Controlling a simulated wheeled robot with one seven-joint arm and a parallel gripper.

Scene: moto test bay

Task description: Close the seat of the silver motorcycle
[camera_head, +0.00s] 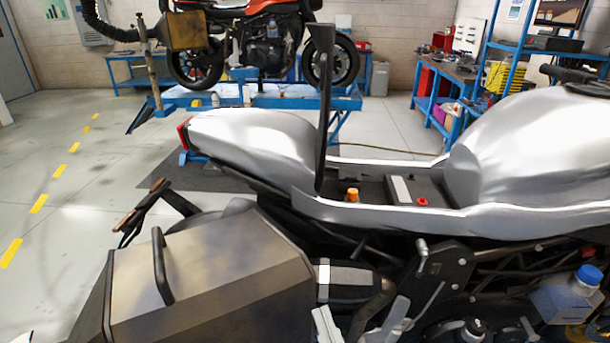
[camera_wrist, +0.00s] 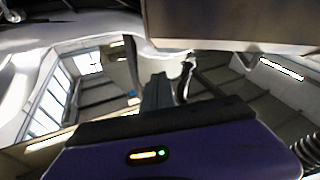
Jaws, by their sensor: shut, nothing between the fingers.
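The silver motorcycle (camera_head: 520,150) stands across the head view, its tail to the left. Its seat (camera_head: 325,120) is a thin dark panel seen nearly edge-on, standing upright, hinged at the tail side. The bay under it (camera_head: 375,190) is open and shows an orange cap, a grey block and a red knob. In the wrist view my gripper (camera_wrist: 157,82) is shut and empty, pointing up past the purple housing. A grey case, probably the pannier, is close above it at the right. I cannot make out my gripper in the head view, nor any contact with the seat.
A metal pannier (camera_head: 210,280) with a black handle juts out at the near left side of the motorcycle. An orange motorcycle (camera_head: 270,35) stands on a blue lift (camera_head: 290,100) behind. Blue workbenches are at the back right. The floor at left is clear.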

